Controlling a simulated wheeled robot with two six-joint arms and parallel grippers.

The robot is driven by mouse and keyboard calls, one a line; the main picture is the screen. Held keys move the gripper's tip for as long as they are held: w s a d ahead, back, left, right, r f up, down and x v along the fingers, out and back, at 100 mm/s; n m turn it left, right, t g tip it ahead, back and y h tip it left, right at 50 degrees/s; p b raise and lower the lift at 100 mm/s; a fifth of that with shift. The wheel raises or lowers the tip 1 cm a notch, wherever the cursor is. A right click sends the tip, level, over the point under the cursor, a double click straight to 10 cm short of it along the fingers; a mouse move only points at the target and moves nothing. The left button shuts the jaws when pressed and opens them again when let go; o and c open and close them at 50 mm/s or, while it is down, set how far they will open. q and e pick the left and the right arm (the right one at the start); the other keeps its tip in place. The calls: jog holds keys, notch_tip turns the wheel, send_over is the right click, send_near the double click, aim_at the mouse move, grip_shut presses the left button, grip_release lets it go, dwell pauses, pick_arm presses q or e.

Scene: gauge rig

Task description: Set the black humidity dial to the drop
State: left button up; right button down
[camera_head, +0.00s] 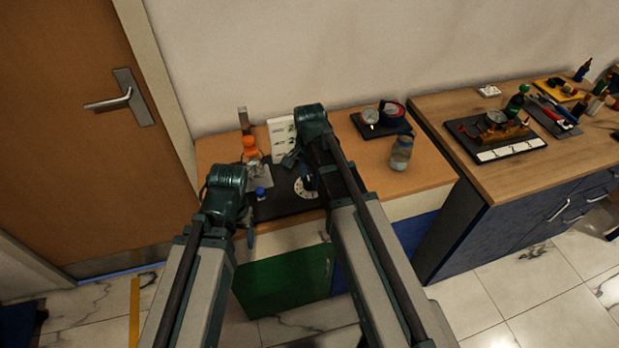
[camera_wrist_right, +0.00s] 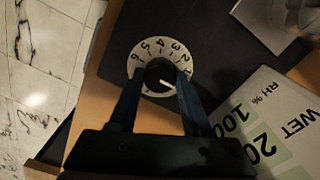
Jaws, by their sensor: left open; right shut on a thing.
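The black humidity dial (camera_wrist_right: 160,75) has a round knob on a white ring with numbers, among them 2 to 6. A white pointer line on the knob points towards the lower right in the wrist view. My right gripper (camera_wrist_right: 159,86) is shut on the knob, one finger on each side. In the head view the dial's white ring (camera_head: 305,188) shows beside my right gripper (camera_head: 296,162). No drop mark can be made out; the fingers hide the lower part of the ring. My left gripper (camera_head: 249,232) is open, low in front of the cabinet's edge.
A card (camera_wrist_right: 270,125) reading "RH %" and "WET" stands by the dial's black board (camera_wrist_right: 115,60). An orange-capped bottle (camera_head: 250,146), a small blue-capped item (camera_head: 261,193), a jar (camera_head: 401,153) and a gauge (camera_head: 370,117) stand nearby. A second bench (camera_head: 450,103) is at the right.

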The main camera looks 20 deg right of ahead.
jog(key=n, duration=1.7)
jog(key=shift+n, duration=0.4)
jog(key=n, duration=0.5)
jog(key=shift+n, duration=0.6)
jog(key=shift+c, duration=1.7)
grip_release()
